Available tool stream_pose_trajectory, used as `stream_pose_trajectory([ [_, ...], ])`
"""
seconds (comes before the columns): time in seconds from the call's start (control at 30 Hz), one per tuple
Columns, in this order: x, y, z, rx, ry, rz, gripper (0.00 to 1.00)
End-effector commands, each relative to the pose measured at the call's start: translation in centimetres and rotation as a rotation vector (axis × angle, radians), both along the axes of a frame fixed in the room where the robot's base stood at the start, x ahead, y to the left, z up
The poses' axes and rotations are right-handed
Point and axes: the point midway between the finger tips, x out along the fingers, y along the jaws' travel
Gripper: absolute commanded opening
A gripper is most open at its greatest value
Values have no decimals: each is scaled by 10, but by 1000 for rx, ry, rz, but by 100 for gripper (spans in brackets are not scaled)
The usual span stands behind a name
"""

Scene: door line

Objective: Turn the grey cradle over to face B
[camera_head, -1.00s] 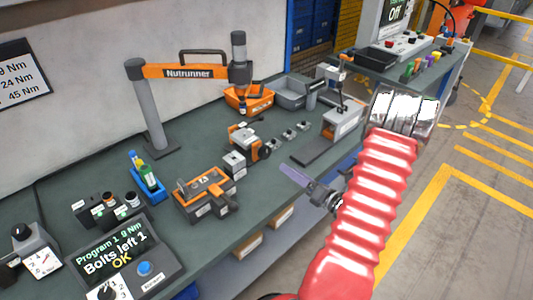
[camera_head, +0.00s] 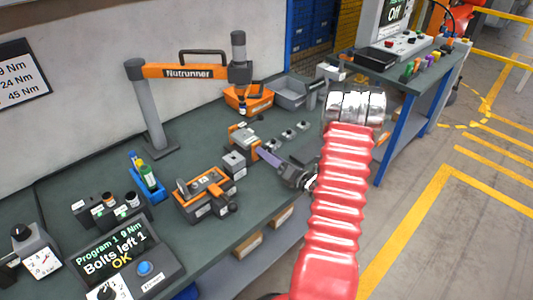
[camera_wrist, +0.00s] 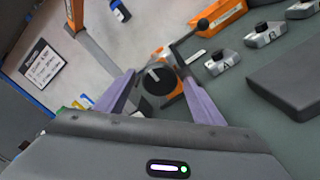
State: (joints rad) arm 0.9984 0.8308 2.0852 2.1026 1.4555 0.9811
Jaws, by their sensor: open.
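The grey cradle (camera_head: 243,135) sits in an orange-trimmed stand in the middle of the bench. In the wrist view a round black knob (camera_wrist: 158,82) with a pale line across it faces me, with orange and grey parts of the stand behind it. My gripper (camera_wrist: 158,92) is open, its two purple fingers on either side of the knob; I cannot tell whether they touch it. In the head view my gripper (camera_head: 265,153) is at the right side of the stand and hides the knob there. I cannot read which face is up.
Small grey blocks marked A (camera_wrist: 224,64) and B (camera_wrist: 266,35) stand to the right of the stand. An orange fixture (camera_head: 205,192) and a small grey block (camera_head: 234,163) are nearer the front. The nutrunner arm (camera_head: 185,72) reaches over the bench's back. An orange bin (camera_head: 250,99) lies behind.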

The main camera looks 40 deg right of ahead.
Motion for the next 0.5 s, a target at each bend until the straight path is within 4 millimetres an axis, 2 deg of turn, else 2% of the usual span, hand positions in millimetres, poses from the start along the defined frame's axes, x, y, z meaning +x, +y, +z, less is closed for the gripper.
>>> stream_pose_trajectory([
  [0.03,7,1,0,-2,0,3,62],
  [0.2,20,1,0,-1,1,1,62],
  [0.5,22,1,0,0,0,0,62],
])
